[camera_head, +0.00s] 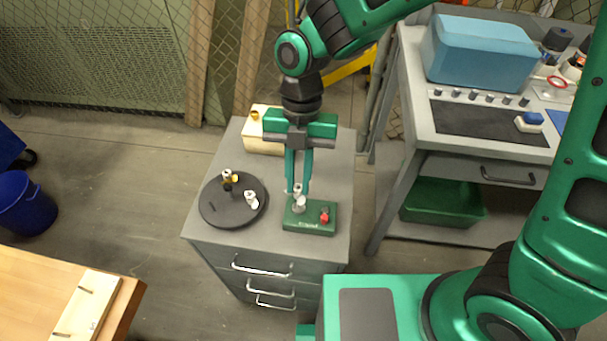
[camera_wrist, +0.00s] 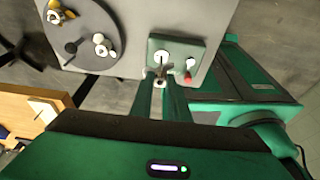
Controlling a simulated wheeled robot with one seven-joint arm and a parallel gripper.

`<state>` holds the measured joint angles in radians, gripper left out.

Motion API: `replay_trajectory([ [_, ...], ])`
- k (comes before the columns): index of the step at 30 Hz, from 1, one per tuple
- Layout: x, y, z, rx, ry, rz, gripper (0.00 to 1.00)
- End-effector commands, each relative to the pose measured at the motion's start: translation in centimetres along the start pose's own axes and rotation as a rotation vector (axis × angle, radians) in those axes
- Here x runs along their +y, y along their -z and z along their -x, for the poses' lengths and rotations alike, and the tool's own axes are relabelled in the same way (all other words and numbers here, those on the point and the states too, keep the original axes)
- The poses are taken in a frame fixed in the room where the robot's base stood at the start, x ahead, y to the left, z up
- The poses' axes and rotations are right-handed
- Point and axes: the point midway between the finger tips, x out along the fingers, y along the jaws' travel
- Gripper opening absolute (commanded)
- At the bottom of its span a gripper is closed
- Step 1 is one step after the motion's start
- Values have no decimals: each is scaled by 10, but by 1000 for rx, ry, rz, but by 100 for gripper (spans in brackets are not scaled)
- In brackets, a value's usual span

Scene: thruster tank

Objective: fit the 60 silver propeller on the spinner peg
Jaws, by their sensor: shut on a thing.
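My gripper (camera_head: 297,190) points down over the front right of the grey cabinet top, shut on a small silver propeller (camera_head: 298,188). In the wrist view the fingertips (camera_wrist: 160,77) close on its hub, at the edge of the green spinner base (camera_wrist: 192,45). The green base (camera_head: 313,225) carries a red knob (camera_head: 324,217) on its right. A pale silver piece (camera_head: 299,205) shows over the base's left part, just below the fingertips. The peg is hidden or blends with this silver; I cannot tell whether the propeller is around it. No size mark is readable.
A round black tray (camera_head: 215,211) left of the base holds a brass propeller (camera_head: 227,178) and another silver propeller (camera_head: 251,198). A cream box (camera_head: 262,143) stands behind. A workbench (camera_head: 408,75) stands at the right. Bare cabinet top lies between tray and base.

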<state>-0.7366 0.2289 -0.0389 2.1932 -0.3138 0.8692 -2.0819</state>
Motion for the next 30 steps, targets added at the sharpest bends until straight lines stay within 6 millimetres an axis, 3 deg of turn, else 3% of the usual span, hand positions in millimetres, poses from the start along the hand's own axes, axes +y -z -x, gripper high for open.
replay_trajectory([
  [30, -1, -4, -11, 0, 0, -4, 0],
])
